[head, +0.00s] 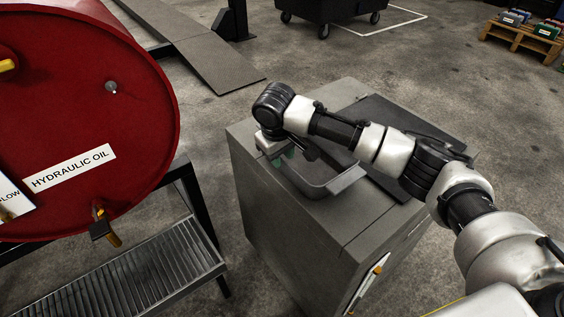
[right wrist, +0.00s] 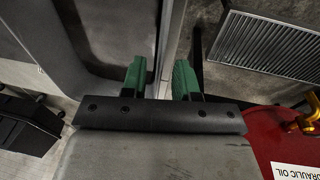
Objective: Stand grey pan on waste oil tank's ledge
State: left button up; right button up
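The grey pan (head: 318,188) is on top of the grey cabinet-like waste oil tank (head: 275,205), near its left edge. My right gripper (head: 285,154) is at the pan's left rim, and my arm hides part of the pan. In the right wrist view the green fingertips (right wrist: 160,82) are apart, pointing down. A pale edge runs between them, with the grey pan-like hollow (right wrist: 105,35) to the left. I cannot tell whether the fingers touch the rim. My left gripper is not in view.
A red hydraulic oil drum (head: 85,110) lies on a stand at left, with a slatted drip grate (head: 135,275) below. A dark panel (head: 385,115) covers the tank top's right part. A ramp (head: 205,55), black bin (head: 325,8) and pallet (head: 520,38) stand behind on open floor.

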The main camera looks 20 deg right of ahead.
notch_tip(320, 180, up, 8)
jog(key=s, duration=0.1)
jog(key=shift+a+f+p, duration=0.25)
jog(key=shift+a+p, duration=0.05)
jog(key=shift+a, duration=0.15)
